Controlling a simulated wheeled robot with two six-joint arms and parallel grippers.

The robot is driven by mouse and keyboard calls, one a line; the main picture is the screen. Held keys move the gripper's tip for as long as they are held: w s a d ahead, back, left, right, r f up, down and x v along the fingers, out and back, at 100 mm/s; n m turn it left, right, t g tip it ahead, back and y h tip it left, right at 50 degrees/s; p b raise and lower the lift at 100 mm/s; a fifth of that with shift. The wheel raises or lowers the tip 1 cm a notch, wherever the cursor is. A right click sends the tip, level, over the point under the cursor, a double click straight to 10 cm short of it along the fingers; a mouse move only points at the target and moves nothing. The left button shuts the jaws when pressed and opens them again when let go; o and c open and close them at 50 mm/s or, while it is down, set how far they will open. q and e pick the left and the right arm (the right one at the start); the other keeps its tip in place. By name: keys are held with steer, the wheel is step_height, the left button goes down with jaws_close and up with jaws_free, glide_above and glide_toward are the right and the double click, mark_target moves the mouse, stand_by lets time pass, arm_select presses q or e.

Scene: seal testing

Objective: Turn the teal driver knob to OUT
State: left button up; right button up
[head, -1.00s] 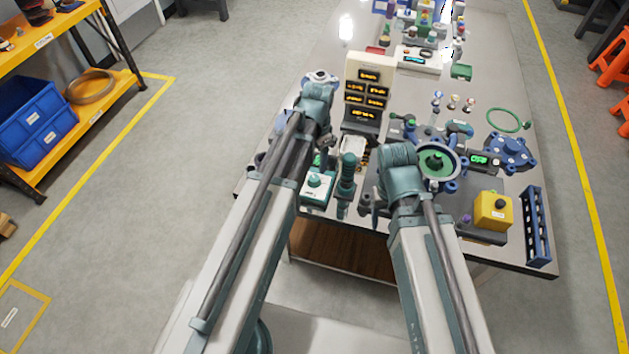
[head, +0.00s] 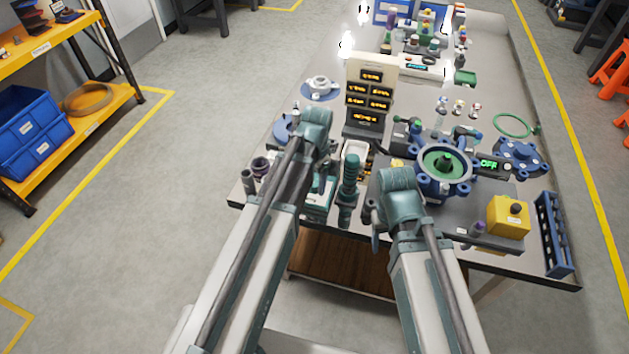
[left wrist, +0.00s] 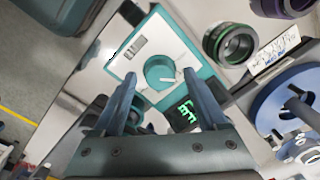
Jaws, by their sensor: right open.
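In the left wrist view, a teal box with a white top carries the round teal driver knob (left wrist: 160,72), which has a white pointer line aimed right. The small labels on the top are too small to read. My left gripper (left wrist: 164,88) is open, its two fingers apart on either side of the knob's near side, with nothing between them. In the head view, the teal box (head: 318,203) is partly hidden by my left arm, and my left gripper (head: 322,165) is over it. My right gripper (head: 373,217) is at the table's front edge, largely hidden by its own arm.
A teal upright handle (head: 349,188) stands just right of the box. A green-lit display (left wrist: 186,113) is beside the knob box, with a dark ring (left wrist: 230,43) and a blue disc (left wrist: 285,105) to the right. A sign panel (head: 370,92) stands behind.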

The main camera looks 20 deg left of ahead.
arm_select(q)
jaws_close()
steer(key=shift+n, duration=0.3)
steer(key=n, duration=0.3)
steer(key=shift+n, duration=2.1)
steer(key=shift+o, duration=0.4)
jaws_free()
